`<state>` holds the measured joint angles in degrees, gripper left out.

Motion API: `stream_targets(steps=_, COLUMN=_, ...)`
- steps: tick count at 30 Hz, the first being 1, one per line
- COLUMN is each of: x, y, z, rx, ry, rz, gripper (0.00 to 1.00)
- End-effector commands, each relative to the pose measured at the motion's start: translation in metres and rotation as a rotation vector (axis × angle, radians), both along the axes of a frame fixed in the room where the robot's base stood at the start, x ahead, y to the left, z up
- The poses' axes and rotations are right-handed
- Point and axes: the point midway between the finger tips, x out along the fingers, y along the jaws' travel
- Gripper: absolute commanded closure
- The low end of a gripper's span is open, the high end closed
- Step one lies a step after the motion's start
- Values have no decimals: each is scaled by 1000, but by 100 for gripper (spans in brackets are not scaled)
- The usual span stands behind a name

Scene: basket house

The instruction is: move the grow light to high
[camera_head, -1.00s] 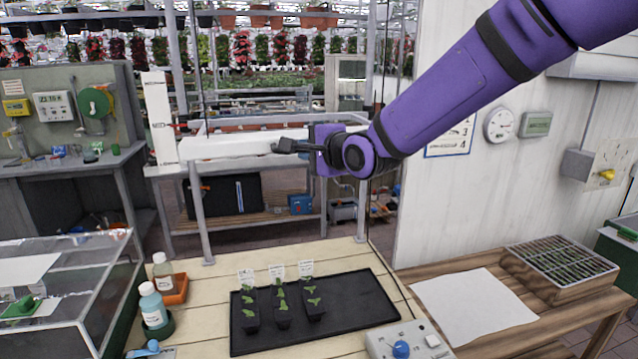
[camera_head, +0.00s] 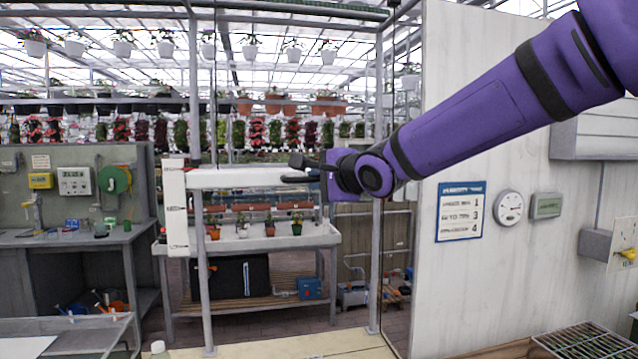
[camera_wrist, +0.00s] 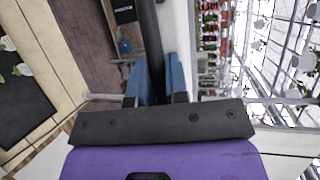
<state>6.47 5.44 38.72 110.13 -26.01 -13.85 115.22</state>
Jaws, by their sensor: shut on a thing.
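The grow light (camera_head: 240,178) is a long white bar between the metal posts in the head view. It looks level. Its left end is beside the upper part of a white upright scale board (camera_head: 176,212), whose small lettering I cannot read. My gripper (camera_head: 300,172) is at the light's right end, shut on it. In the wrist view my gripper's blue fingers (camera_wrist: 158,85) close on either side of a dark bar (camera_wrist: 150,35). The exact contact is partly hidden by the gripper.
A metal post (camera_head: 375,250) and a white wall panel (camera_head: 465,270) stand right of the gripper. Potted plants (camera_head: 242,226) sit on a bench behind the light. A black tray (camera_wrist: 22,100) shows at the wrist view's left edge.

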Motion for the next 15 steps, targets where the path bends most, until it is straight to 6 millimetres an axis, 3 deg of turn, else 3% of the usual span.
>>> stream_targets(steps=1, x=1, y=0, z=7, rx=8, ry=-14, rz=-1, gripper=100)
stream_targets(steps=2, x=1, y=0, z=8, rx=8, ry=-15, rz=-1, gripper=83)
stream_targets(steps=5, x=1, y=0, z=7, rx=8, ry=-14, rz=-1, gripper=61)
stream_targets(steps=15, x=-1, y=-1, z=5, rx=4, ry=-10, rz=0, gripper=61)
